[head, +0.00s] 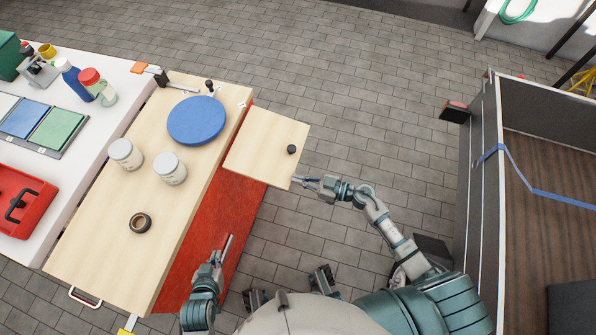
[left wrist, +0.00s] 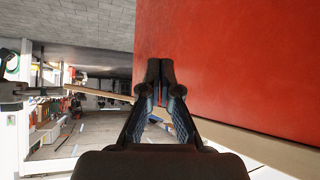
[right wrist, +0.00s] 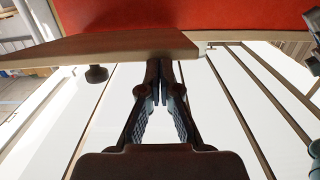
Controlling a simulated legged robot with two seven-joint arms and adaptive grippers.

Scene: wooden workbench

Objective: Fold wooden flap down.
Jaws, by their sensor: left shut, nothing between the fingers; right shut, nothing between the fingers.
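The wooden flap (head: 262,143) is a pale square board with a black knob (head: 291,149) near its right corner. It juts out from the right edge of the workbench top and looks roughly level. My right gripper (head: 300,181) is shut and empty at the flap's near right corner. In the right wrist view its fingertips (right wrist: 160,75) are close to the flap's edge (right wrist: 120,44), and the knob (right wrist: 97,74) shows to their left. I cannot tell whether they touch. My left gripper (head: 229,241) is shut and empty near the bench's red side (head: 215,225), which also shows in the left wrist view (left wrist: 240,55).
The wooden bench top (head: 105,220) holds a blue disc (head: 197,120), two white jars (head: 170,168) and a black tape roll (head: 140,223). A grey-walled container (head: 485,150) stands at right. The paved floor (head: 350,100) beyond the flap is clear.

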